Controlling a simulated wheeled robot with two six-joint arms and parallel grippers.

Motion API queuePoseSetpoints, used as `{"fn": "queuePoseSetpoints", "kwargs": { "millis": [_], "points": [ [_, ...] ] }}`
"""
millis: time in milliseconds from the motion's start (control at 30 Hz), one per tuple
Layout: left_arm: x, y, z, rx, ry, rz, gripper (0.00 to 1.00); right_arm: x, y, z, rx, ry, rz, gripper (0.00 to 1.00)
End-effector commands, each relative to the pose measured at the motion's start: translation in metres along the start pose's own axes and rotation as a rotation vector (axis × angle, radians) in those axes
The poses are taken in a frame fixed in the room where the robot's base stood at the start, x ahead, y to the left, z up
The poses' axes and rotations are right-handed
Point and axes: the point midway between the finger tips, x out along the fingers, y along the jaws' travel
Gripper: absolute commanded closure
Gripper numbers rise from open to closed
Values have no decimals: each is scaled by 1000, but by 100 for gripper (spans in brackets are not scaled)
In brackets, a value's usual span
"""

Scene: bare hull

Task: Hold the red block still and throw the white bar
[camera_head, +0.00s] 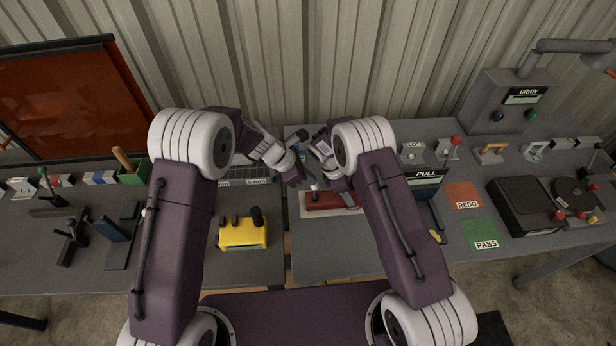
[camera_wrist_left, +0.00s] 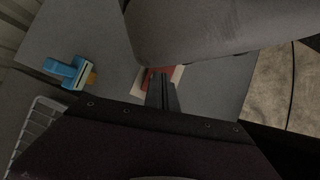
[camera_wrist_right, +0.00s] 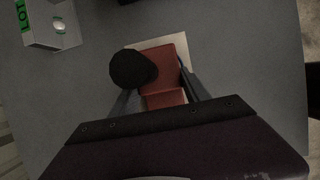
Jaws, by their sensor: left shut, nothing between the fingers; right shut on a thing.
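The red block (camera_head: 330,201) lies on a pale plate on the middle bench. My right gripper (camera_head: 333,187) is shut on it from above; the right wrist view shows a finger on either side of the red block (camera_wrist_right: 164,72). A black round knob (camera_wrist_right: 133,69) covers part of the block there. My left gripper (camera_head: 303,184) is shut and empty, close to the block's left end; in the left wrist view its closed fingers (camera_wrist_left: 160,88) overlap the red block (camera_wrist_left: 150,76). A small pale piece (camera_head: 314,187) shows by the fingertips; I cannot tell if it is the white bar.
A yellow box (camera_head: 243,235) with black knobs stands front left of the block. A blue clamp-like thing (camera_wrist_left: 68,71) lies behind it. To the right are a PULL box (camera_head: 425,180), a red REDO mat (camera_head: 463,195) and a green PASS mat (camera_head: 480,233).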

Motion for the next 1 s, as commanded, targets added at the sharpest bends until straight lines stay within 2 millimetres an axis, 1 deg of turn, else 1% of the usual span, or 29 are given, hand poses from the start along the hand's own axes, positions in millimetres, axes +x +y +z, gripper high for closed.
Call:
{"fn": "queuePoseSetpoints", "kwargs": {
  "millis": [67,167,200,400,533,600,700,867,933,967,1000],
  "points": [
    [-8,1,-1,0,-1,2,100,-1,0,0,0,0,1,94],
    [-28,1,-6,-1,-2,5,100,-1,0,0,0,0,1,94],
    [-39,2,-9,-2,-2,6,100,0,0,0,0,0,1,94],
    [-94,-1,2,2,-1,6,100,0,0,0,0,0,1,94],
    [-119,-2,7,1,-1,4,100,0,0,0,0,0,1,94],
    [-128,-2,9,1,-1,4,100,0,0,0,0,0,1,94],
    [-135,-3,10,0,0,2,100,0,0,0,0,0,1,94],
    [-136,-4,10,-13,0,-2,100,0,0,0,0,0,1,94],
    [-137,-13,17,-90,-24,-42,100,-1,0,0,0,0,1,94],
    [-137,-21,25,-156,-55,-78,100,-1,0,0,0,0,1,94],
    [-133,-34,34,-267,-99,-148,100,0,0,0,0,0,1,94]
  ]
}}
